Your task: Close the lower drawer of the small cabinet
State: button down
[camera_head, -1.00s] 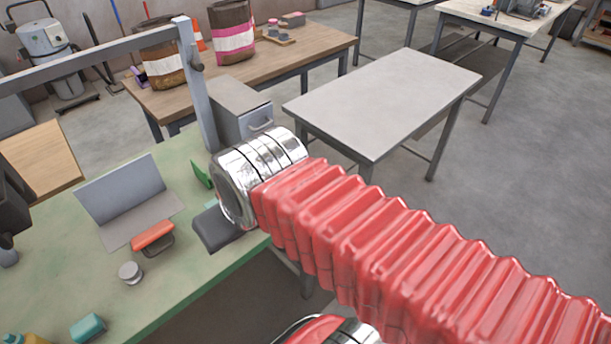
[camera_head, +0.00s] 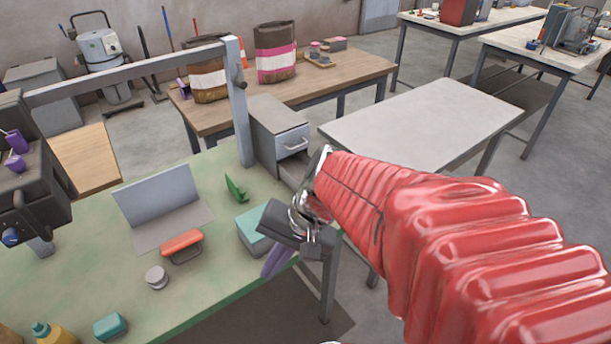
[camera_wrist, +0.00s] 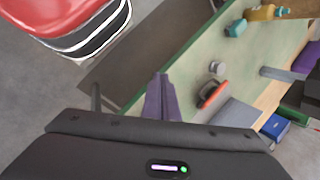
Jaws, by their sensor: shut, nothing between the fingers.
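The small grey cabinet (camera_head: 262,128) stands at the back right of the green bench in the head view. Its upper drawer (camera_head: 292,142) is shut and has a bar handle. The lower drawer (camera_head: 293,171) sticks out below it; its front end is hidden behind my red-sleeved arm. My gripper (camera_head: 277,260) is shut and empty, its purple fingers pointing down by the bench's right edge, nearer to me than the cabinet and apart from it. The fingers also show in the wrist view (camera_wrist: 163,98), where I do not see the cabinet.
A teal box (camera_head: 250,229) stands beside my gripper, and a green object (camera_head: 236,188) lies between it and the cabinet. A metal post (camera_head: 239,105) rises left of the cabinet. A red-handled tool (camera_head: 182,244) and a tin (camera_head: 157,277) lie left. A bare grey table (camera_head: 425,120) stands right.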

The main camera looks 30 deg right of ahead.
jog(key=w+d+f+m+t+y, duration=0.2)
jog(key=w+d+m+t, duration=0.1)
jog(key=d+m, duration=0.35)
jog(key=w+d+f+m+t+y, duration=0.2)
jog(key=d+m+t, duration=0.1)
jog(key=d+m, duration=0.3)
jog(key=s+d+f+m+t+h, duration=0.2)
jog(key=d+m+t+h, duration=0.1)
jog(key=d+m, duration=0.4)
jog(key=s+d+f+m+t+h, duration=0.2)
jog(key=d+m, duration=0.4)
jog(key=d, duration=0.5)
jog(key=f+t+h, duration=0.1)
jog(key=t+h, duration=0.1)
jog(key=shift+f+m+h, duration=0.15)
jog(key=shift+m+h, duration=0.2)
jog(key=shift+h, duration=0.05)
jog(key=shift+w+a, duration=0.1)
jog(key=shift+w, duration=0.05)
jog(key=shift+x, duration=6.9)
jog(key=shift+f, duration=0.1)
